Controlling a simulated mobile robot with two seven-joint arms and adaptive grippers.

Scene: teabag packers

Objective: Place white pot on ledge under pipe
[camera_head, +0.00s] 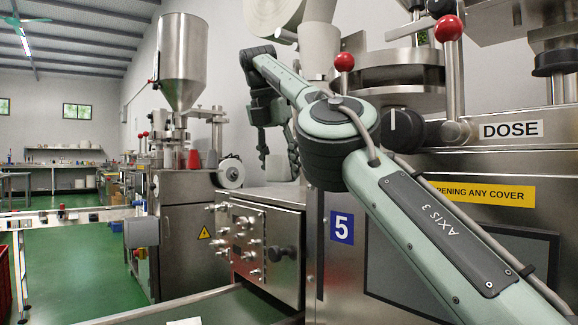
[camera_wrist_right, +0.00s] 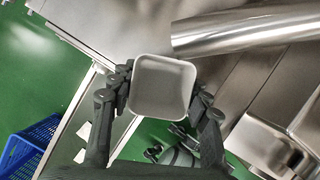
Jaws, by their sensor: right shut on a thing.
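The white pot (camera_wrist_right: 162,86) is square with rounded corners, and its open top faces the right wrist camera. My right gripper (camera_wrist_right: 161,90) is shut on it, with dark fingers at its left and right sides. In the head view my right gripper (camera_head: 278,153) hangs fingers down over the metal cabinet, with a pale shape between the fingers. A shiny metal pipe (camera_wrist_right: 250,28) runs just above and right of the pot in the wrist view. Flat metal surfaces (camera_wrist_right: 245,75) lie below the pipe; I cannot tell which is the ledge. My left gripper is not in view.
A steel hopper (camera_head: 183,55) stands left of the right gripper, with red cones and a white reel (camera_head: 231,174) below it. A control box (camera_head: 262,247) with knobs faces front. A blue crate (camera_wrist_right: 35,140) stands on the green floor, which is open at left.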

